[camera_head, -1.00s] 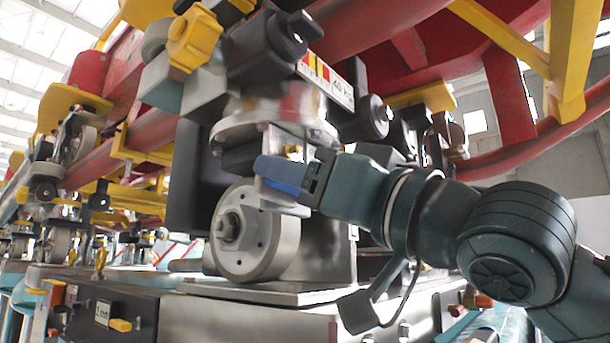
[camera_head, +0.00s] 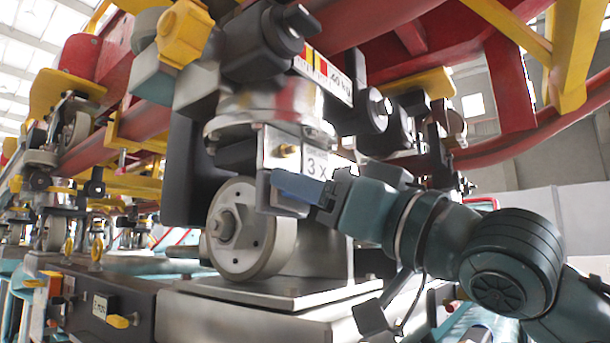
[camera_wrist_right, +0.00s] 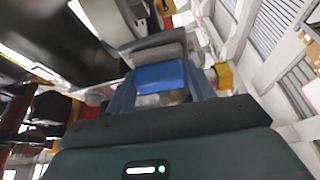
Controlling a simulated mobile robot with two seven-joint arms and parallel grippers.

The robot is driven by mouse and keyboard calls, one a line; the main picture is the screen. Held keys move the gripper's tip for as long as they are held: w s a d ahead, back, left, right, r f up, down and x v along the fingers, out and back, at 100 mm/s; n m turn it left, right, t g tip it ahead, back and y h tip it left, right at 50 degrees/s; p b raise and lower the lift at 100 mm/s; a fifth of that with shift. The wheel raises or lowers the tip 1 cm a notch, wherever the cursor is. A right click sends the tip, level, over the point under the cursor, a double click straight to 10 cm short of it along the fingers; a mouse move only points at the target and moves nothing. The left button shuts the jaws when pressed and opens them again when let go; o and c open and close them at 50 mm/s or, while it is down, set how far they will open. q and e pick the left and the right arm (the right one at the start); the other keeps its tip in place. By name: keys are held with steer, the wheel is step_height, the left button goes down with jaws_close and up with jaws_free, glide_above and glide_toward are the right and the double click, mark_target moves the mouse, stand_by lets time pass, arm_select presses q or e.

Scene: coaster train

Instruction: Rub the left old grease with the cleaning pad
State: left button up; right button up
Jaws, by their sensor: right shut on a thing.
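My right gripper (camera_head: 290,188) comes in from the right and is shut on the cleaning pad. In the right wrist view the pad shows as a blue block (camera_wrist_right: 160,75) with a grey layer, between the blue fingers (camera_wrist_right: 163,92). In the head view a blue finger hides most of the pad. Whether the pad touches anything is unclear. I cannot make out the old grease. My left gripper is not in view.
A yellow knob (camera_head: 186,32) and black fittings stand above the gripper. Red beams (camera_head: 385,22) and yellow braces cross overhead. A metal base plate (camera_head: 275,293) lies below the wheel. More wheel units stand at the left.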

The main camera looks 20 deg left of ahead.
steer(key=shift+w+d+r+p, duration=0.15)
steer(key=shift+w+d+p, duration=0.05)
steer(key=shift+w+p, duration=0.55)
steer(key=shift+w+d, duration=0.15)
steer(key=shift+w, duration=0.55)
steer(key=shift+s+a+f+b, duration=0.2)
steer(key=shift+s+f+b, duration=0.1)
steer(key=shift+s, duration=0.25)
steer(key=shift+s+a+r+b, duration=0.1)
steer(key=shift+s+a+b, duration=0.1)
steer(key=shift+s, duration=0.35)
steer(key=shift+s+a+b, duration=0.15)
steer(key=shift+s+b, duration=0.05)
steer(key=shift+s, duration=0.3)
steer(key=shift+s+a+b, duration=0.25)
steer(key=shift+s+b, duration=0.15)
steer(key=shift+s, duration=0.35)
steer(key=shift+s+a, duration=0.25)
steer(key=shift+s, duration=0.55)
